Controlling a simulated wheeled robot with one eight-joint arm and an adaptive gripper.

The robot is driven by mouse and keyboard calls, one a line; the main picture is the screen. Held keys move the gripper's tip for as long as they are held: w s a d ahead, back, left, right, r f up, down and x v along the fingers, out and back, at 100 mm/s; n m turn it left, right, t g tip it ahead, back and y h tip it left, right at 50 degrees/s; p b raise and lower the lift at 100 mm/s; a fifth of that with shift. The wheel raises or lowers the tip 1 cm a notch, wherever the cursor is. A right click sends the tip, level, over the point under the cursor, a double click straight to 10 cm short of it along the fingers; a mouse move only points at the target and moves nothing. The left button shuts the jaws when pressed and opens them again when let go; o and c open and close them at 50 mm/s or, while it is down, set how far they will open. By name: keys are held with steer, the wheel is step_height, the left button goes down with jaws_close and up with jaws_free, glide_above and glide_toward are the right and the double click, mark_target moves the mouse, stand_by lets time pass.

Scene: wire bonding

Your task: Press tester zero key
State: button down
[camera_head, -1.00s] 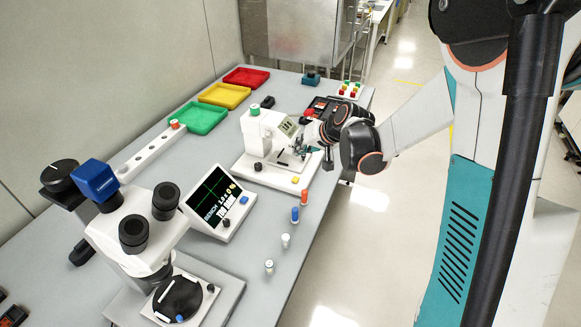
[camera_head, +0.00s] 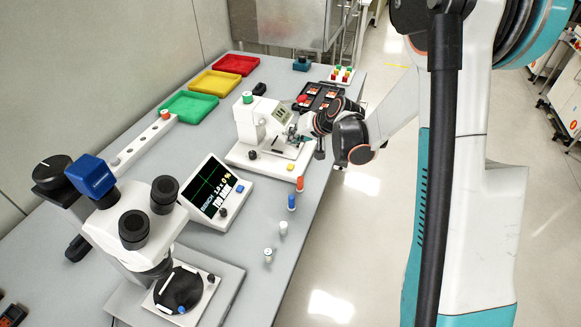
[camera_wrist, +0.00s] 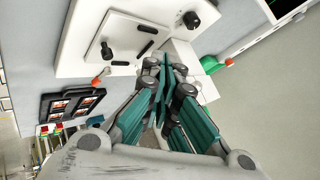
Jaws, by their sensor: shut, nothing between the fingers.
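Contact cannot be told.
A microscope (camera_head: 135,232) and a tilted monitor (camera_head: 214,193) stand at the front left. Small red, blue and white-topped posts line the bench edge. Red, yellow and green trays (camera_head: 188,106) lie behind. A black tray of parts (camera_head: 318,96) is beyond the tester.

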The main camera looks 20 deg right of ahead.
mark_target(293, 165)
step_height(293, 165, down, 8)
steer(key=b, duration=0.5)
steer(key=shift+f, duration=0.1)
stand_by(1.2)
steer(key=shift+f+b, duration=0.35)
steer(key=shift+b, duration=0.3)
steer(key=shift+f+b, duration=0.35)
steer(key=shift+f, duration=0.05)
stand_by(0.4)
steer(key=shift+r, duration=0.1)
steer(key=shift+r+p, duration=0.45)
steer(key=shift+r, duration=0.35)
steer(key=shift+r, duration=0.1)
steer(key=shift+r+p, duration=1.55)
steer(key=shift+r, duration=0.85)
